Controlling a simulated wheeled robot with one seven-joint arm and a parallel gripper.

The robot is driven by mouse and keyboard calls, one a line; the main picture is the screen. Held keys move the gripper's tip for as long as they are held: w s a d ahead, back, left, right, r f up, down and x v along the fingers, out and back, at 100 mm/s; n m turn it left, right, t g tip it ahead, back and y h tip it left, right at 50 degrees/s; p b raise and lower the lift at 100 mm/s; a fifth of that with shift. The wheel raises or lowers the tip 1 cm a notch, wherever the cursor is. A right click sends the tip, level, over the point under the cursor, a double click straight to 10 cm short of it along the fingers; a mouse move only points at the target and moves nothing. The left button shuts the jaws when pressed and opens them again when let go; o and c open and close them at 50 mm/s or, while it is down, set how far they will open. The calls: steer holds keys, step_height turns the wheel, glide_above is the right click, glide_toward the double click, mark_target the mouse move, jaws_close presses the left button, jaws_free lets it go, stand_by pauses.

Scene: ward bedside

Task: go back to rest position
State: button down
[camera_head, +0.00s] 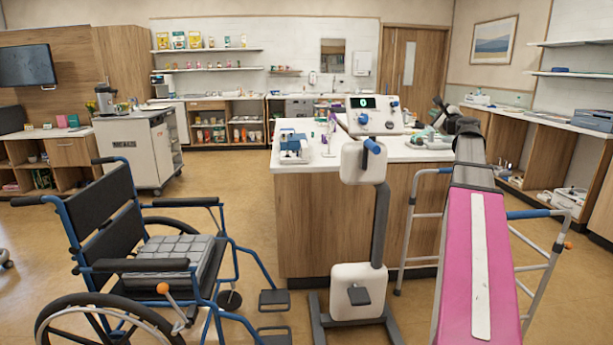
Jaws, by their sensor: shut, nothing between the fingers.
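My arm reaches forward from the lower right, with a pink link. At its far end my gripper (438,109) shows small and dark above the right part of the counter island (330,220). It is shut with nothing held, and it is partly hidden by my own wrist. A white device with a display and blue knobs (375,116) stands on the island to the left of my gripper. I cannot tell the exact gap between the gripper and the counter.
A wheelchair (140,250) stands at left. A white pedal exerciser on a stand (358,285) is in front of the island. A walking frame (410,225) stands partly behind my arm. A white cart (135,150) is further back. Floor between wheelchair and back counters is clear.

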steer(key=s+a+f+n+g, duration=0.2)
steer(key=a+f+n+g, duration=0.15)
steer(key=a+f, duration=0.55)
steer(key=s+a+f+n+g+y, duration=0.1)
steer(key=s+a+f+n+g, duration=0.2)
steer(key=f, duration=1)
steer(key=s+a+f+n+g, duration=0.1)
steer(key=a+f+n+g, duration=0.3)
steer(key=a+f, duration=0.55)
steer(key=s+a+f+n+g+h, duration=0.1)
steer(key=s+a+f+n+g, duration=0.1)
steer(key=s+f+n, duration=0.2)
steer(key=s+a+f+n+g+h, duration=0.2)
steer(key=s+f+n+g, duration=0.1)
steer(key=s+f, duration=0.8)
steer(key=s+a+f+n+g+h, duration=0.2)
steer(key=s+f+n, duration=0.3)
steer(key=s+f, duration=0.3)
step_height(320, 180, down, 3)
steer(key=shift+s+a+f+g, duration=0.1)
steer(key=shift+s+a+g, duration=0.2)
steer(key=shift+g, duration=0.45)
steer(key=shift+w, duration=0.1)
